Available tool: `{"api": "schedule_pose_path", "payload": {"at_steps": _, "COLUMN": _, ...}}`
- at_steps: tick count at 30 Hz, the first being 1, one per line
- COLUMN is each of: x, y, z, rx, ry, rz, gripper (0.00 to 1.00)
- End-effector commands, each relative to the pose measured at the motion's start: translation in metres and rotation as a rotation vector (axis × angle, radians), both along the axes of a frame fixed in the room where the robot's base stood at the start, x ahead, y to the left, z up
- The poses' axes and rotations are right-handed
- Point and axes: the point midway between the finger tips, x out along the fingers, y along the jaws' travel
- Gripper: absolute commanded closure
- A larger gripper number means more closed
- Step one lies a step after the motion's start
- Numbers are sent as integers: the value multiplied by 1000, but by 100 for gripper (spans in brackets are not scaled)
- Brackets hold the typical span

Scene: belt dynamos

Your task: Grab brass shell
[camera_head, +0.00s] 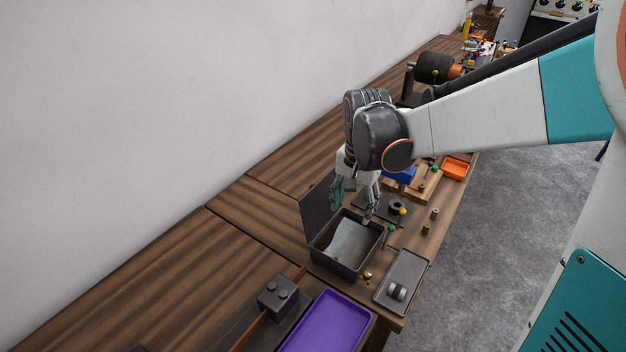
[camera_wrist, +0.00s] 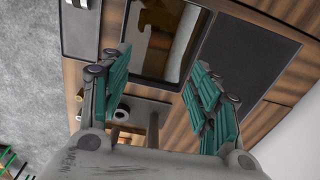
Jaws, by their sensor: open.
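My gripper (camera_head: 353,203) is open and empty, pointing down above the dark open box (camera_head: 345,266). Its two teal fingers stand wide apart in the wrist view (camera_wrist: 160,68), with the box between and beyond them. A small brass-coloured cylinder (camera_head: 426,230) stands on the bench to the right of the box, and a small round brass-coloured piece (camera_head: 367,275) sits at the box's near right corner. I cannot tell which of these is the brass shell. Brownish-gold shapes (camera_wrist: 160,22) show inside the box in the wrist view; I cannot tell whether they are an object or reflections.
The box's raised lid (camera_head: 318,205) stands on its left. A grey tray (camera_head: 403,280) with a silver round part lies to the right. A purple tray (camera_head: 327,325) and a dark block (camera_head: 278,297) are nearer. Small pegs with coloured balls stand beyond the box. The wall bounds the left.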

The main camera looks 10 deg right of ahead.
Motion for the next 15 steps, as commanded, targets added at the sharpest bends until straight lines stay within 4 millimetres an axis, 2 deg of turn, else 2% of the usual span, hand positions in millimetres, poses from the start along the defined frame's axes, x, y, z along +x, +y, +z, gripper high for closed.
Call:
{"api": "schedule_pose_path", "payload": {"at_steps": 8, "x": 7, "y": 0, "z": -23, "rx": 0, "ry": 32, "rz": -41, "gripper": 43}}
{"api": "schedule_pose_path", "payload": {"at_steps": 15, "x": 7, "y": 0, "z": -69, "rx": 1, "ry": 32, "rz": -40, "gripper": 43}}
